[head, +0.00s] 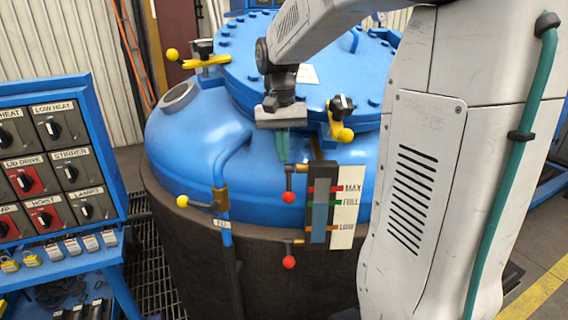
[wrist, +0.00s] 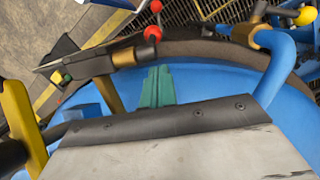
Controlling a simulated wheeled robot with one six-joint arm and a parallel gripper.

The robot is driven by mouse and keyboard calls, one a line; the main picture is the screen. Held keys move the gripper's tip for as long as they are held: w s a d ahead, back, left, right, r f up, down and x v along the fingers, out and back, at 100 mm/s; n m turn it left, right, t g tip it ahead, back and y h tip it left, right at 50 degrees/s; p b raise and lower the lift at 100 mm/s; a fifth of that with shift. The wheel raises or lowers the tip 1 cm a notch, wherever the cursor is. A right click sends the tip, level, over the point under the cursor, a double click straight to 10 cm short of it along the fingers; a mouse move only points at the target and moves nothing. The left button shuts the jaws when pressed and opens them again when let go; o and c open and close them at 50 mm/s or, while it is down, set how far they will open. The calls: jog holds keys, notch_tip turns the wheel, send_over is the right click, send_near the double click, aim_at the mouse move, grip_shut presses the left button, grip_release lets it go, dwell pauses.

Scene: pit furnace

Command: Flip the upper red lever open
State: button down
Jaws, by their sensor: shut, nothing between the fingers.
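The upper red lever (head: 288,195) is on the front of the blue vessel, at the top left of the level gauge (head: 319,203). Its handle hangs down from the brass fitting, red ball at the bottom. In the wrist view its red ball (wrist: 153,33) shows just beyond my fingertips. The lower red lever (head: 289,262) hangs the same way near the LOW mark. My gripper (head: 283,155) points down above the upper lever, green fingers together and empty. In the wrist view my gripper (wrist: 158,72) appears apart from the ball.
A yellow-handled valve (head: 195,203) and blue pipe (head: 222,180) stand left of the gauge. A yellow lid clamp (head: 341,132) with a black knob is close to the right of my gripper. A switch panel (head: 45,165) is at far left.

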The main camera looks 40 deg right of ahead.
jog(key=shift+a+r, duration=0.1)
jog(key=shift+r, duration=0.2)
jog(key=s+a+f+n+t, duration=0.1)
jog(key=s+a+n, duration=0.3)
jog(key=s+a, duration=0.3)
jog(key=s+a+f+n+t, duration=0.1)
jog(key=s+a+n+t, duration=0.1)
jog(key=s+a, duration=0.5)
jog(key=s+n, duration=0.1)
jog(key=s, duration=0.5)
jog(key=shift+a+f+n, duration=0.2)
jog(key=shift+f+n, duration=0.2)
